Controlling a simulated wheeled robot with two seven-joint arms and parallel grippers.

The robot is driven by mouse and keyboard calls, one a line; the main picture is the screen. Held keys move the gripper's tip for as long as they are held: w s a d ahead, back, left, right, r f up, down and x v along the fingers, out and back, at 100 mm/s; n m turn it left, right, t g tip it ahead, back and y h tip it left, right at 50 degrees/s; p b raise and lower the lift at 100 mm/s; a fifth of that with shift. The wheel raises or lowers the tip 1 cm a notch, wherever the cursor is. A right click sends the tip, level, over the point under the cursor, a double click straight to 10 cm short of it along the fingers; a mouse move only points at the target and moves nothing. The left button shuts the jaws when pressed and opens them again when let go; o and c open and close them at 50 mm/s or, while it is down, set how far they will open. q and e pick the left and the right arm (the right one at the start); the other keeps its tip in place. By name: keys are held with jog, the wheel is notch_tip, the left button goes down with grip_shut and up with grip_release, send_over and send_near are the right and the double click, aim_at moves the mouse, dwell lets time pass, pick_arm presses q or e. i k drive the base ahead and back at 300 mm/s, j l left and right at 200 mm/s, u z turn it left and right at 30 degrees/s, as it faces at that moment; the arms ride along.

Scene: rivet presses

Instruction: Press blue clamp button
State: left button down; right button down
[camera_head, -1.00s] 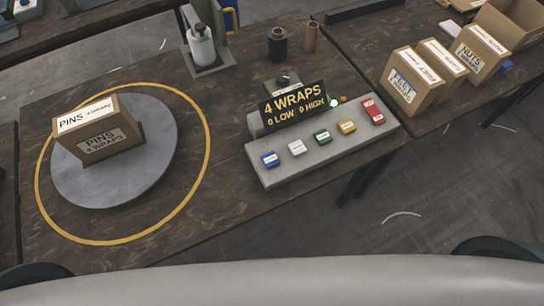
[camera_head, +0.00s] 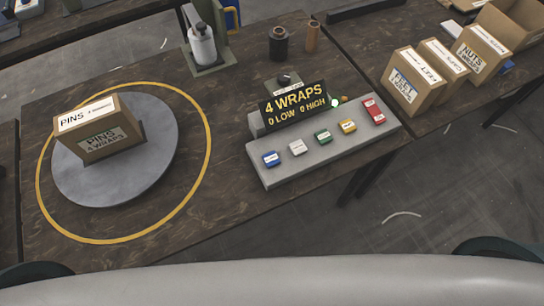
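The blue button (camera_head: 270,159) is the leftmost of a row of buttons on a grey control panel (camera_head: 330,152). Beside it are a white button (camera_head: 298,147), a green button (camera_head: 323,136), a yellow button (camera_head: 347,126) and a red button (camera_head: 374,111). A dark display (camera_head: 293,103) behind them reads "4 WRAPS, 0 LOW 0 HIGH". A small green light (camera_head: 335,102) is lit beside the display. Neither of my grippers shows, and nothing touches the blue button.
A box marked PINS (camera_head: 98,128) sits on a grey turntable (camera_head: 115,185) inside a yellow ring (camera_head: 209,140). A press-like machine (camera_head: 203,38) and dark spool (camera_head: 279,44) stand behind. Labelled boxes (camera_head: 413,82) stand at right. The table front by the panel is clear.

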aim_at(271, 159)
jog(key=k+j+z, duration=0.35)
jog(key=j, duration=0.25)
jog(key=k+j+z, duration=0.35)
jog(key=j, duration=0.2)
jog(key=k+j+z, duration=0.35)
jog(key=k+j, duration=0.05)
jog(key=j, duration=0.05)
